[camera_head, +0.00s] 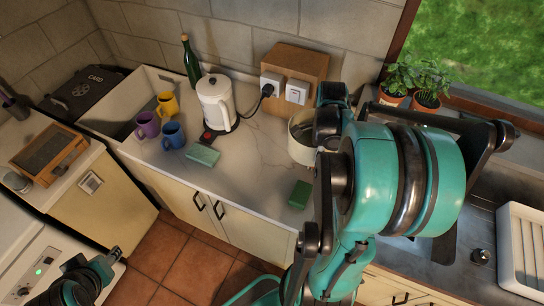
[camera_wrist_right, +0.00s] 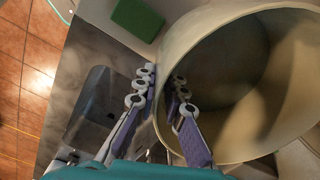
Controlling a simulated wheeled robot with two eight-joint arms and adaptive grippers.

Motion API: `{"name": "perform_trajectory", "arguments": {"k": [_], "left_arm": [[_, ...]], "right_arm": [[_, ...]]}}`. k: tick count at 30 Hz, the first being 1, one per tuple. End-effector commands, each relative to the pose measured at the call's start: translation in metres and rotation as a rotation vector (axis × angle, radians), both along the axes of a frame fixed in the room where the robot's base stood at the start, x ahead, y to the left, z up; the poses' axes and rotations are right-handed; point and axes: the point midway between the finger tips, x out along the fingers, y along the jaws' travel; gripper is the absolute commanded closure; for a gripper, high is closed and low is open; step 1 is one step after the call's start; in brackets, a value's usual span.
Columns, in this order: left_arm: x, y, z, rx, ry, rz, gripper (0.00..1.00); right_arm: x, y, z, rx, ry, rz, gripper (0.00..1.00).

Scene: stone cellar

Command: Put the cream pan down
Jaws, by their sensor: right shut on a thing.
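The cream pan (camera_head: 302,148) shows beside my right arm, which hides much of it in the head view. In the right wrist view the pan (camera_wrist_right: 228,150) is large, with its open mouth and inside showing. My right gripper (camera_wrist_right: 163,82) is shut on the pan's wall, one finger inside the rim and one outside. I cannot tell whether the pan's base touches the counter. My left gripper (camera_head: 113,256) is at the lower left, away from the pan; its finger opening is unclear.
The pale counter (camera_head: 250,160) holds a white kettle (camera_head: 215,100), several mugs, a light green sponge (camera_head: 203,154) and a dark green sponge (camera_head: 300,194). A socket box (camera_head: 297,62) and potted plants (camera_head: 428,85) stand behind. The sink area is at right. Mid-counter is clear.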

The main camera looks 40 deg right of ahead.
Motion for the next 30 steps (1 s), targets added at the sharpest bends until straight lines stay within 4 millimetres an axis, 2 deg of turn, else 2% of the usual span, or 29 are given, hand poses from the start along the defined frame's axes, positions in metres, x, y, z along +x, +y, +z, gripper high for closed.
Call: {"name": "perform_trajectory", "arguments": {"k": [1,7,15,21,30], "left_arm": [[0.0,0.0,-0.009,0.0,0.0,0.0,0.59],[0.0,0.0,-0.017,0.0,0.0,0.0,0.59],[0.0,0.0,-0.028,0.0,0.0,0.0,0.59],[0.0,0.0,-0.034,0.0,0.0,0.0,0.59],[0.0,0.0,-0.039,0.0,0.0,0.0,0.59]], "right_arm": [[0.0,0.0,-0.012,-0.001,-0.001,-0.001,1.0],[0.011,0.006,-0.03,-0.001,-0.001,0.003,1.0],[0.061,0.037,-0.065,-0.001,-0.001,0.006,1.0],[0.091,0.055,-0.085,-0.001,-0.001,0.003,1.0],[0.101,0.06,-0.101,-0.001,-0.001,-0.001,1.0]]}}
